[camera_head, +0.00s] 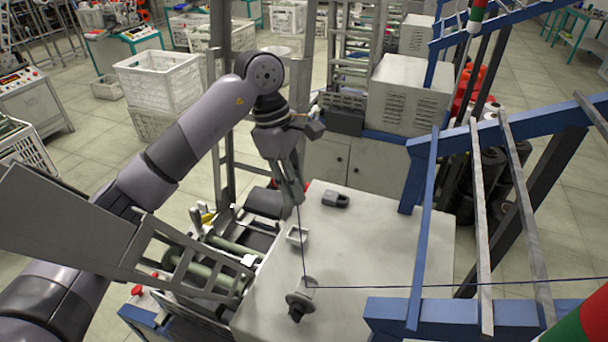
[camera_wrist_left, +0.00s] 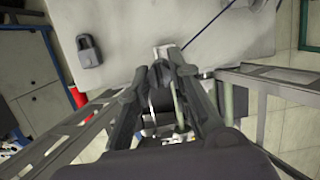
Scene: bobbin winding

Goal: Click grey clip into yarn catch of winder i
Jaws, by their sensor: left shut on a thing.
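My left gripper (camera_head: 294,196) points down above the pale tabletop (camera_head: 375,245), near its left edge. It is shut, and a dark yarn (camera_head: 450,285) runs from its fingertips down to a grey disc guide (camera_head: 300,298), then off to the right. In the left wrist view the shut fingers (camera_wrist_left: 168,74) hide most of what they hold. I cannot tell whether a clip is between them. A dark grey padlock-shaped piece (camera_head: 336,199) lies on the tabletop, apart from the gripper; it also shows in the left wrist view (camera_wrist_left: 89,51). A pale bracket (camera_head: 297,235) sits below the fingers.
A winder with pale green rollers (camera_head: 195,268) stands left of the tabletop. Blue frame beams (camera_head: 420,230) and slanted metal bars (camera_head: 483,225) limit the right side. A grey cabinet box (camera_head: 408,92) stands behind. The middle of the tabletop is clear.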

